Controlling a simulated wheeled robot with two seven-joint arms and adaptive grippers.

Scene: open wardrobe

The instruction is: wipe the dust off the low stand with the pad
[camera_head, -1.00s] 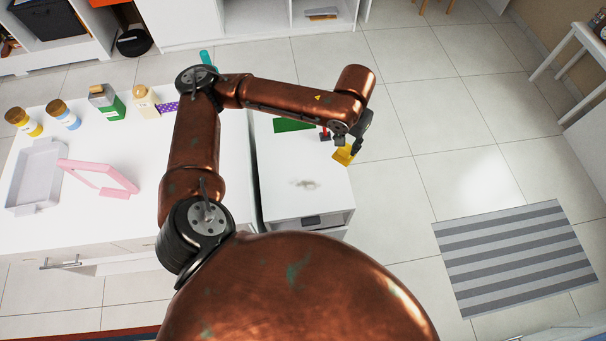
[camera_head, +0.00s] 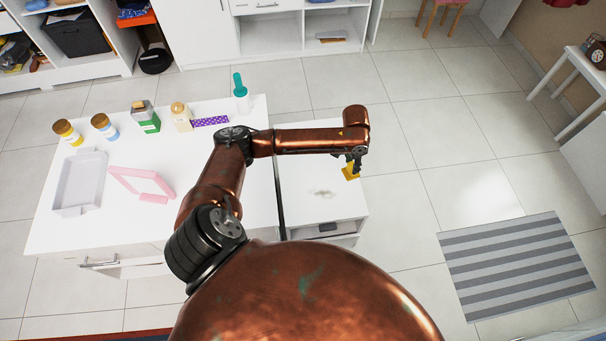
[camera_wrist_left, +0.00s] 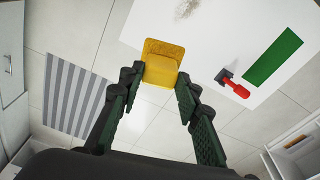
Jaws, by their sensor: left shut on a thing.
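The low stand (camera_head: 340,206) is a white-topped unit to the right of the larger white table in the head view. A grey-brown dust patch (camera_head: 322,193) lies on its top, and part of it shows at the top of the wrist view (camera_wrist_left: 187,8). My left gripper (camera_head: 354,163) is shut on the yellow pad (camera_head: 351,172), near the stand's right edge, to the upper right of the dust. The wrist view shows the pad (camera_wrist_left: 160,62) between the fingers. I cannot tell whether it touches the stand. My right gripper is not in view.
A green strip (camera_wrist_left: 273,58) and a red-handled tool (camera_wrist_left: 235,85) lie on the stand. The large table (camera_head: 100,230) holds a grey tray (camera_head: 78,205), a pink frame (camera_head: 150,197) and several bottles and jars. A striped mat (camera_head: 515,265) lies on open floor.

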